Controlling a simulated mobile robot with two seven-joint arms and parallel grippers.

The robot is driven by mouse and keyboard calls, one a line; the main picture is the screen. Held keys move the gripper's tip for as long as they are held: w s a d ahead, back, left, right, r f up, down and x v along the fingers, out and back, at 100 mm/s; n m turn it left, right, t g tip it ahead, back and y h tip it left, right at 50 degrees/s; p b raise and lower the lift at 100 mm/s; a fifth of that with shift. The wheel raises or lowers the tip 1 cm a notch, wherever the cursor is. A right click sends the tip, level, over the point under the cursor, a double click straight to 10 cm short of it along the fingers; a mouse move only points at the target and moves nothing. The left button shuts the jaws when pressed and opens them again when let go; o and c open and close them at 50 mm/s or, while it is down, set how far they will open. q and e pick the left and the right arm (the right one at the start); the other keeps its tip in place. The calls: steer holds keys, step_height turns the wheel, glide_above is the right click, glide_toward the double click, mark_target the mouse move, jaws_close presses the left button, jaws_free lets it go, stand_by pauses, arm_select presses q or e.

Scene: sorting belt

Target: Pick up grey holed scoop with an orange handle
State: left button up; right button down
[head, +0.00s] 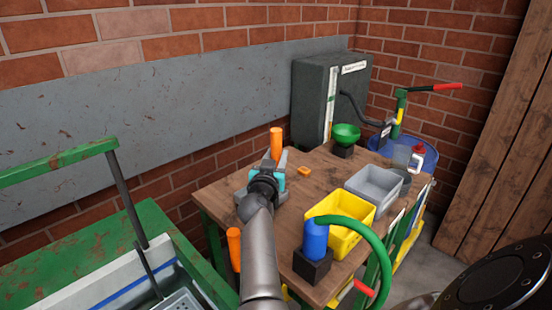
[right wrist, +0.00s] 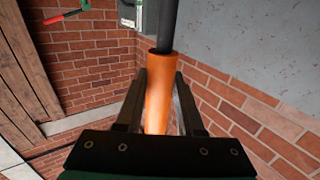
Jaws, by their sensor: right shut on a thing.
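My right gripper (head: 276,162) is above the table's left part in the head view. It is shut on an upright orange handle (head: 276,142). The right wrist view shows this orange handle (right wrist: 158,95) between the two fingers (right wrist: 157,105), with a dark shaft (right wrist: 168,25) running out of it. The tool's head is out of view or hidden, so I cannot see its holes. A second orange handle (head: 234,248) shows beside my arm near the table's left edge. My left gripper is not in view.
A small orange block (head: 304,171) lies near the gripper. A green-framed belt (head: 85,245) is at left.

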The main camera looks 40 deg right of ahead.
step_height(320, 180, up, 15)
steer(key=p, duration=1.2)
steer(key=shift+r+p, duration=0.6)
steer(key=shift+r, duration=0.4)
steer(key=shift+s, duration=0.1)
